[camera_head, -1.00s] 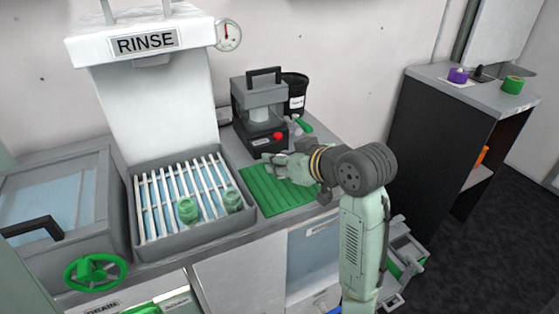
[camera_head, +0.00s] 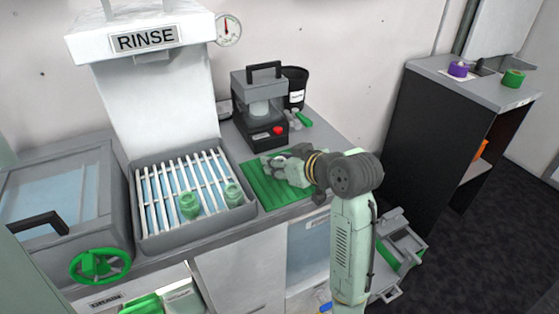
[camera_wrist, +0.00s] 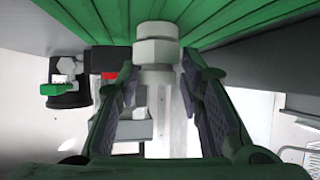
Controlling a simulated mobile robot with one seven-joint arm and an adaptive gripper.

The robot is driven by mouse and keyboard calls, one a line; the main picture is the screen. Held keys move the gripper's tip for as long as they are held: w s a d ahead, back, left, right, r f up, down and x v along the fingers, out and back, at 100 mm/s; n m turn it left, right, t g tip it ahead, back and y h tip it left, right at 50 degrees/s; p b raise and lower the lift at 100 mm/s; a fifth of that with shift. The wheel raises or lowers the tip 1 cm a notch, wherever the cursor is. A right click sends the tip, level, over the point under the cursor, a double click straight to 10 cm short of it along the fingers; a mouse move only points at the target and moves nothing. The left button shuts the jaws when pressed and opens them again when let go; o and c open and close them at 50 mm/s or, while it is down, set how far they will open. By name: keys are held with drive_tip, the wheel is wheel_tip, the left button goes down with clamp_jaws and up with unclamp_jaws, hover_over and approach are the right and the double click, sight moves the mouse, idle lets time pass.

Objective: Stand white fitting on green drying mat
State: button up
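The white fitting (camera_wrist: 157,52) shows in the wrist view between my fingertips, with its hex part at the finger pads. My gripper (camera_wrist: 158,75) is closed on it, and the fingers lie on both sides. The green drying mat (camera_wrist: 235,20) fills the top of the wrist view beyond the fitting. In the head view the mat (camera_head: 262,190) lies on the counter right of the rinse rack, and my gripper (camera_head: 272,161) is low over its back part. My fingers mostly hide the fitting there. I cannot tell whether the fitting touches the mat.
A grey machine with a red button (camera_head: 279,130) stands just behind the mat, beside a black bucket (camera_head: 295,85). Green fittings (camera_head: 189,205) stand on the rinse rack (camera_head: 158,235) at left. A side cabinet (camera_head: 450,85) holds purple and green rings.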

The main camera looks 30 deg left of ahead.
drive_tip(key=shift+o, duration=1.3)
drive_tip(key=shift+r, duration=0.2)
drive_tip(key=b+v, duration=0.1)
drive_tip(key=v, duration=1.1)
